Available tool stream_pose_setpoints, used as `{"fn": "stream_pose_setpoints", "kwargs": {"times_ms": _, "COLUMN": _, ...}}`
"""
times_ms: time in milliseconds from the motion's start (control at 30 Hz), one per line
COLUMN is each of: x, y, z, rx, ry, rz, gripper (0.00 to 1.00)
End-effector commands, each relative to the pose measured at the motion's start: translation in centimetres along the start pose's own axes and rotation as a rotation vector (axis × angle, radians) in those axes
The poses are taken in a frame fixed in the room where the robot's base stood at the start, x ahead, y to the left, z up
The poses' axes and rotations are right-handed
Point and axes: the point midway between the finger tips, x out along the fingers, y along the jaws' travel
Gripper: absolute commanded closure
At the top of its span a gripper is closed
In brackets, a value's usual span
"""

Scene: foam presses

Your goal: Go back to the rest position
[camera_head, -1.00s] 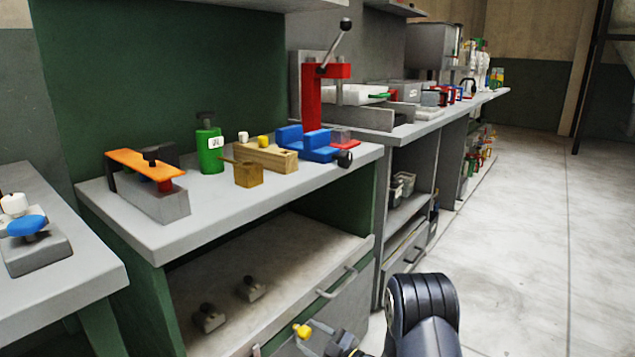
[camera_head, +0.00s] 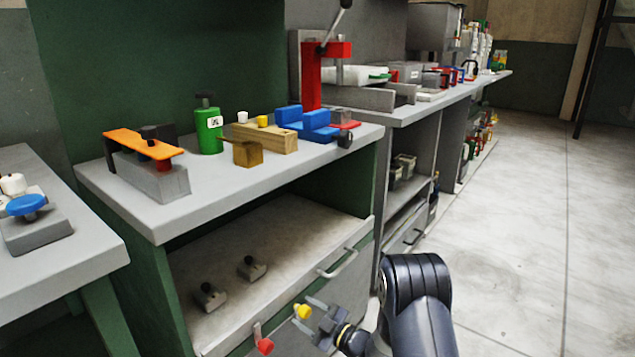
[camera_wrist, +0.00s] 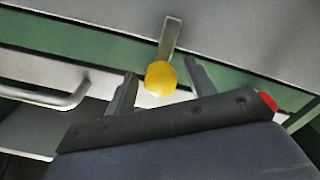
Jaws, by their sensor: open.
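My gripper (camera_head: 310,314) is low in the head view, in front of the green bench's lower drawer front. Its two fingers are spread open with nothing clamped between them. A yellow ball knob (camera_head: 303,311) on a short grey lever shows at the fingertips. In the wrist view, the yellow knob (camera_wrist: 160,77) appears between the two open fingers (camera_wrist: 160,75), with a visible gap on each side. Whether it lies between the fingertips or just beyond them is hard to tell. A red knob (camera_head: 265,345) sits to the left, lower down; it is partly hidden in the wrist view (camera_wrist: 268,100).
A drawer handle (camera_head: 340,262) is just above my gripper. Open floor (camera_head: 520,230) lies right.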

Motion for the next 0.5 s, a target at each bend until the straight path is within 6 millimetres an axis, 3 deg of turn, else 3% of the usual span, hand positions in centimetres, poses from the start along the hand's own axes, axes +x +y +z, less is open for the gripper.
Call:
{"fn": "stream_pose_setpoints", "kwargs": {"times_ms": 33, "x": 1.11, "y": -0.25, "z": 0.05, "rx": -0.005, "ry": 0.005, "rz": -0.002, "gripper": 0.48}}
{"fn": "stream_pose_setpoints", "kwargs": {"times_ms": 500, "x": 0.62, "y": 0.03, "z": -0.07, "rx": -0.361, "ry": 0.000, "rz": 0.000, "gripper": 0.48}}
